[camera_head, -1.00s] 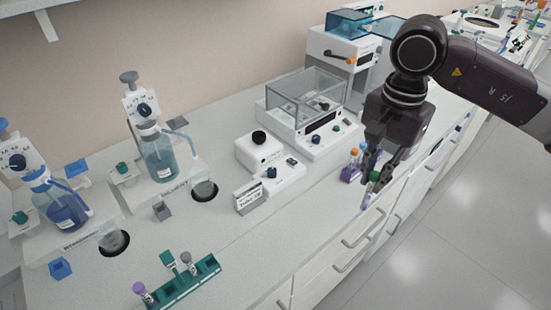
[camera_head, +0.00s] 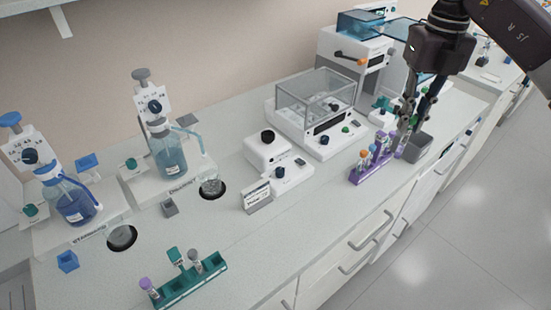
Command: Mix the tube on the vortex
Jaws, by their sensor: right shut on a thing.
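The vortex mixer (camera_head: 266,151) is a small white unit with a black cup on top and a dark knob on its front part. It stands mid-bench with nothing on its cup. My right gripper (camera_head: 408,122) is beyond the right end of the purple rack (camera_head: 368,173), shut on a slim tube (camera_head: 401,146) that hangs below its fingers. The fingers hide much of the tube, and its cap colour is hard to tell. Orange- and purple-capped tubes stand in the purple rack. My left gripper is out of view.
A grey bin (camera_head: 419,147) stands close by the held tube. A balance with a clear cover (camera_head: 315,95) is behind the vortex mixer. A green rack (camera_head: 190,283) with tubes is at the front, and dispenser bottles (camera_head: 170,155) are at left. The bench front-centre is clear.

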